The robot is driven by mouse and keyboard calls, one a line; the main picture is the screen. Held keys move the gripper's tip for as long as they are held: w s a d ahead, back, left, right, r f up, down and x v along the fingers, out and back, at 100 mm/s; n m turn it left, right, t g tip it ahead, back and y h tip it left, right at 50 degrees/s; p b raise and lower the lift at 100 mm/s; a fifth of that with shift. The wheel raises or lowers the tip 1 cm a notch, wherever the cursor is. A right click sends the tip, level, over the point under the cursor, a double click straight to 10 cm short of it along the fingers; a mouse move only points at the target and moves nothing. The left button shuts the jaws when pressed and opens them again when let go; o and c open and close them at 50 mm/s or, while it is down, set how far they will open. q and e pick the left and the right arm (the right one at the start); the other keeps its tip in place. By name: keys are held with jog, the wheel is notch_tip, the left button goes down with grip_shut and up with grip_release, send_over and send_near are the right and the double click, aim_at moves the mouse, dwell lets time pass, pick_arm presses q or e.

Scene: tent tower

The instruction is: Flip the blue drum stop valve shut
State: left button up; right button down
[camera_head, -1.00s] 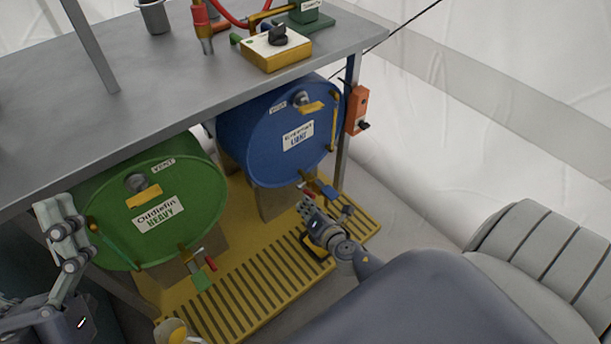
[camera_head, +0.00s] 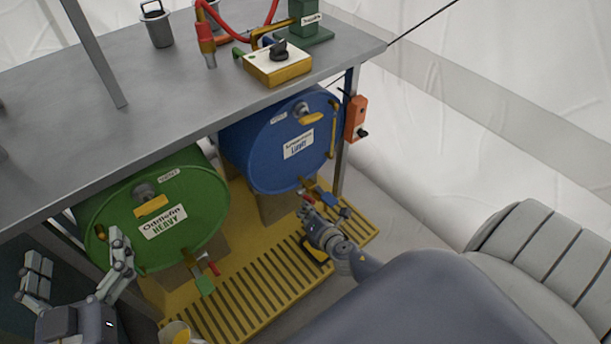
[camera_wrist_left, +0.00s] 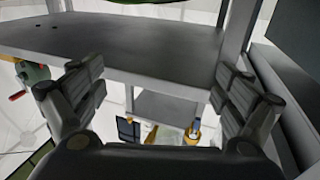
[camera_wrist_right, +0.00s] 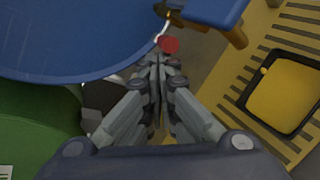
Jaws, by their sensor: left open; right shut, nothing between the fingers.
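The blue drum (camera_head: 262,165) lies on its side under the bench, its round face toward me. Its stop valve (camera_head: 304,186) sits low on that face, with a blue tag (camera_head: 326,196) beside it. In the right wrist view the brass valve (camera_wrist_right: 175,16) shows near the top, with a red lever end (camera_wrist_right: 168,43) just beyond my fingertips. My right gripper (camera_head: 304,208) is shut and empty, just below the valve; I cannot tell whether it touches the lever. My left gripper (camera_head: 80,258) is open and empty, left of the green drum (camera_head: 195,235).
The grey bench top (camera_head: 170,95) overhangs both drums. The green drum's own valve (camera_head: 200,268) has a red lever and a green tag. A yellow slatted platform (camera_head: 250,290) lies beneath. An orange box (camera_head: 356,118) hangs on the bench's right leg.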

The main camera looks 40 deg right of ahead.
pick_arm(q)
jog(key=s+a+f+g+y+p, duration=0.2)
jog(key=s+f+g, duration=0.3)
jog(key=f, duration=0.3)
jog(key=s+a+f+g+y+p, duration=0.1)
jog(key=s+a+f+g+p, duration=0.15)
jog(key=s+f+g, duration=0.35)
jog(key=s+a+f+g+y+p, duration=0.1)
jog(key=s+a+f+g, duration=0.1)
jog(key=s, duration=0.4)
jog(key=shift+s+a+f+n+g+p, duration=0.4)
jog(key=shift+f+g, duration=0.2)
jog(key=shift+g, duration=0.1)
pick_arm(e)
jog(key=shift+w+d+r+g, duration=0.1)
jog(key=shift+w+r+g, duration=0.15)
jog(key=shift+r+g, duration=0.5)
pick_arm(q)
jog(key=shift+r+p, duration=0.45)
